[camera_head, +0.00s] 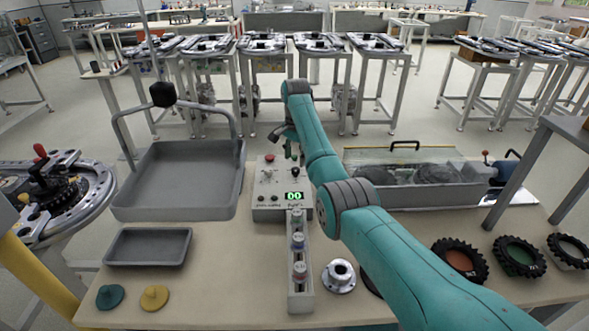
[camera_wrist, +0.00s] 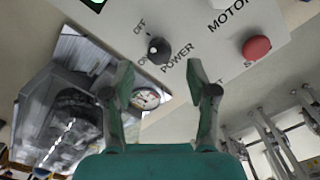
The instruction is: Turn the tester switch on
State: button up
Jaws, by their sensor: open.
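The tester (camera_head: 265,200) is a light grey box on the table with a lit green display reading 00. In the wrist view its panel (camera_wrist: 205,22) carries a black rotary power switch (camera_wrist: 158,49) with OFF and ON labels at its left. A small white mark shows on the knob's left side; I cannot tell for sure which label it points at. My gripper (camera_wrist: 160,78) is open and empty, its two fingers below the knob in the picture and apart from it. In the head view my gripper (camera_head: 288,148) is over the tester's far end.
A red button (camera_wrist: 257,47) sits right of the knob. A grey tray with a handle (camera_head: 180,185) stands left of the tester, a metal trough (camera_head: 430,195) right. A narrow rack with several small weights (camera_head: 299,295) and a metal flange (camera_head: 340,276) are in front.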

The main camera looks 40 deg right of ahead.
aim_at(296, 169)
jog(key=shift+f, duration=2.65)
jog(key=shift+c, duration=0.3)
grip_shut()
